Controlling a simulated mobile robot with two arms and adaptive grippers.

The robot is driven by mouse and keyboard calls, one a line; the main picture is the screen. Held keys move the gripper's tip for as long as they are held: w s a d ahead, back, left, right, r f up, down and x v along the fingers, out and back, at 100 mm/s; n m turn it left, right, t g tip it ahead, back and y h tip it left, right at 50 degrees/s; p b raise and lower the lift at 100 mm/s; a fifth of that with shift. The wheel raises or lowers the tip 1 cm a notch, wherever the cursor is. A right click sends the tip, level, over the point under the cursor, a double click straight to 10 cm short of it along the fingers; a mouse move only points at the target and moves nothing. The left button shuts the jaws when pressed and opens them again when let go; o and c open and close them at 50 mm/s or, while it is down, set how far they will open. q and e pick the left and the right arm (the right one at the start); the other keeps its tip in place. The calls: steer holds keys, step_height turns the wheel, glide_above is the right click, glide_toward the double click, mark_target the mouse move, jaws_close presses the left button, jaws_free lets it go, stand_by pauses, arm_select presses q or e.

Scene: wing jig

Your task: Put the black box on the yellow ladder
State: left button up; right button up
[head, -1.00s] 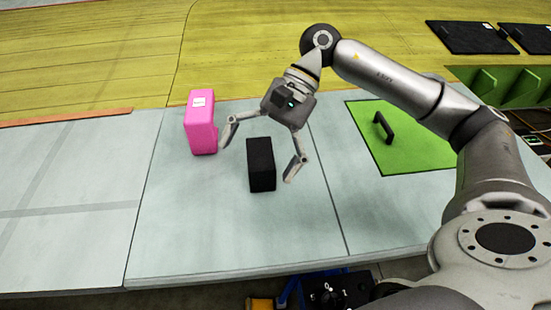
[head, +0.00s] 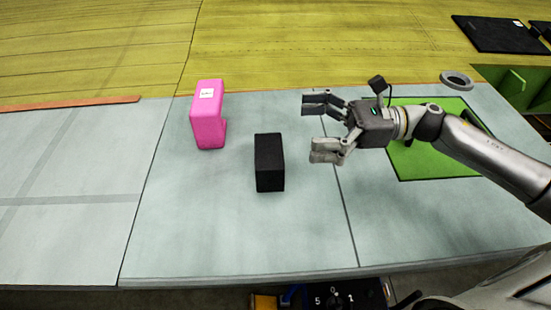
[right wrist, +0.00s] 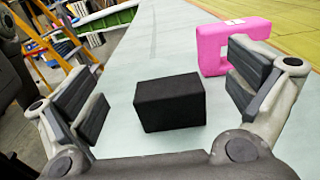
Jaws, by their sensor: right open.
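The black box (head: 269,163) stands on the light grey table, just left of my right gripper in the head view. It also shows in the right wrist view (right wrist: 170,101), ahead of the fingers and between them. My right gripper (head: 321,127) is open and empty, its fingers pointing left toward the box without touching it. A yellow ladder (right wrist: 68,60) shows in part at the upper left of the right wrist view, beyond the table edge. The ladder is not in the head view. My left gripper is in neither view.
A pink block (head: 208,115) stands behind and left of the black box. A green plate (head: 425,150) lies on the table (head: 200,235) at right, partly behind my arm. The yellow wing surface (head: 300,45) lies behind. The table front is clear.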

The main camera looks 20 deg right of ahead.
steer(key=p, duration=0.2)
glide_toward(269, 155)
steer(key=shift+w+a+f, duration=0.4)
steer(key=shift+w+a, duration=0.1)
steer(key=shift+a, duration=0.1)
steer(key=shift+w+a+f, duration=0.35)
steer(key=shift+w+a, duration=0.2)
steer(key=shift+p+x, duration=0.45)
steer(key=shift+x, duration=0.35)
steer(key=p+x, duration=0.3)
steer(key=x, duration=0.2)
steer(key=shift+a, duration=0.15)
steer(key=shift+a+f, duration=0.15)
steer(key=shift+a, duration=0.1)
steer(key=shift+c, duration=0.3)
steer(key=c, duration=0.9)
steer(key=shift+c, duration=0.2)
steer(key=shift+d, duration=0.1)
